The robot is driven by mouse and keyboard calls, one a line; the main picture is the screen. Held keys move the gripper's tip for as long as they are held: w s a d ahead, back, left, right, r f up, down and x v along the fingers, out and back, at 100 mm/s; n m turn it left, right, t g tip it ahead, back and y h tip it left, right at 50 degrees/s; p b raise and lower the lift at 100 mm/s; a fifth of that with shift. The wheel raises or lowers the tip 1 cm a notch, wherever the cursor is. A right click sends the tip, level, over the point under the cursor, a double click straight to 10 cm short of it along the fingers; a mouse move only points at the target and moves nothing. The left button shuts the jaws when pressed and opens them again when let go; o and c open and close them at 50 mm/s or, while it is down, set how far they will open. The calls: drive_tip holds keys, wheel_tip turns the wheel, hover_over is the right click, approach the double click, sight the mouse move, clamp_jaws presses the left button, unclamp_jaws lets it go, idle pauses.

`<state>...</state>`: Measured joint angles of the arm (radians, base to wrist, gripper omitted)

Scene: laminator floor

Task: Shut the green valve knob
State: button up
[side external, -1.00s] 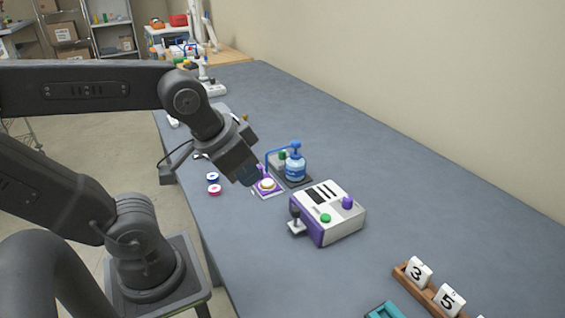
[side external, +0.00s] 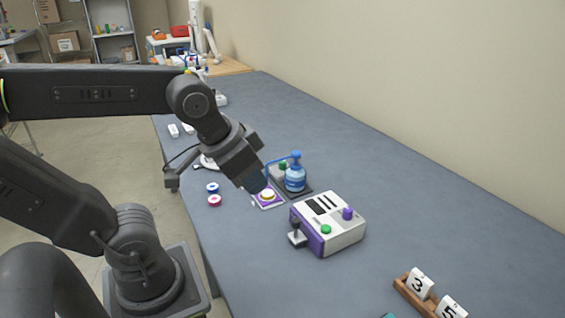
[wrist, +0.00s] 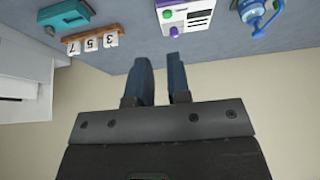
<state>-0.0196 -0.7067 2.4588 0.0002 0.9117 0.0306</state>
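A small green knob (side external: 283,166) shows beside a blue bottle-like unit (side external: 295,176) on a dark base; its setting is too small to tell. My gripper (side external: 258,184) hangs left of the unit, near a yellow button on a purple-edged plate (side external: 267,195); contact cannot be told. In the wrist view my gripper (wrist: 158,58) has its two fingers apart with nothing between them.
A white and purple box (side external: 335,220) with a green button (side external: 326,229), a purple knob (side external: 347,213) and a side lever (side external: 296,236) stands in front. A wooden number rack (side external: 415,296) is at the front right. The table's right side is clear.

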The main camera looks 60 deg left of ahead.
drive_tip(key=o, duration=0.4)
drive_tip(key=shift+m+g+y, duration=0.4)
drive_tip(key=shift+g, duration=0.2)
drive_tip(key=w+a+r, duration=0.1)
drive_tip(key=w, duration=0.1)
drive_tip(key=w+a+r, duration=0.1)
drive_tip(key=w+a, duration=0.1)
drive_tip(key=w, duration=0.1)
drive_tip(key=w+a+r, duration=0.1)
drive_tip(key=w, duration=0.2)
drive_tip(key=shift+w+a, duration=0.2)
drive_tip(key=shift+a, duration=0.1)
drive_tip(key=shift+o, duration=1.4)
drive_tip(key=w+a+m+g, duration=0.1)
drive_tip(key=w+a, duration=0.7)
drive_tip(key=shift+w+f+g, duration=0.15)
drive_tip(key=shift+w+g, duration=0.1)
drive_tip(key=shift+g, duration=0.05)
drive_tip(key=m+g, duration=0.3)
hover_over(283, 162)
wheel_tip(283, 162, down, 12)
drive_tip(key=shift+n+h, duration=0.3)
drive_tip(key=shift+h, duration=0.1)
drive_tip(key=f, duration=1.4)
drive_tip(key=shift+a, duration=0.2)
drive_tip(key=shift+c, duration=0.4)
drive_tip(key=shift+r, duration=0.1)
drive_tip(key=c, duration=0.8)
